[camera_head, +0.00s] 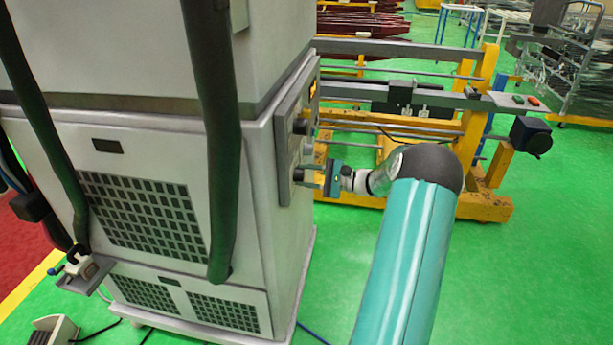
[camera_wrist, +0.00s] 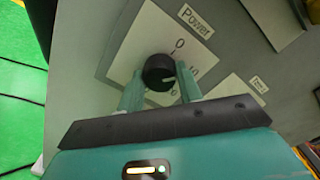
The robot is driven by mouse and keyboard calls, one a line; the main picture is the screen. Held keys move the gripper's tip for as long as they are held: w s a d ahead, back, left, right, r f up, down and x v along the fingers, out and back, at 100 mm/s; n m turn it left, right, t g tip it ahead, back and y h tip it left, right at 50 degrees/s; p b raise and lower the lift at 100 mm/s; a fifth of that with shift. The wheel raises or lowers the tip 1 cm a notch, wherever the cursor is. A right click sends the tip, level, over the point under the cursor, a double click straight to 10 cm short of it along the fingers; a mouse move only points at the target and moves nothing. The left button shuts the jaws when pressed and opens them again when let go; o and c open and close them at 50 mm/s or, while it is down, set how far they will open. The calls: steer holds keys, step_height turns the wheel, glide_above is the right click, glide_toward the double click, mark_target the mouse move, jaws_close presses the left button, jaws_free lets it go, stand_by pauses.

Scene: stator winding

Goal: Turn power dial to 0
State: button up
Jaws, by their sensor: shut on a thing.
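The power dial (camera_wrist: 158,70) is a round black knob on a white plate under the label "Power" (camera_wrist: 196,20) in the wrist view. A 0 (camera_wrist: 179,45) is printed on the plate beyond the dial, toward the label. The dial's white mark is on its lower right side, pointing away from the 0. Other markings near the dial are partly hidden by the fingers. My gripper (camera_wrist: 160,88) has one finger on each side of the dial and is shut on it. In the head view my gripper (camera_head: 318,176) is at the control panel (camera_head: 286,150) on the cabinet's right side.
A second labelled plate (camera_wrist: 257,95) lies right of the dial. The grey cabinet (camera_head: 155,145) has vents and thick dark hoses (camera_head: 222,140) in front. A yellow frame (camera_head: 470,130) stands behind my arm. Green floor is open at the lower right.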

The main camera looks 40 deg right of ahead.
steer(key=n, duration=0.4)
steer(key=shift+n, duration=2.3)
steer(key=o, duration=1)
steer(key=v, duration=1.3)
steer(key=shift+s+d, duration=0.2)
steer(key=shift+s, duration=0.15)
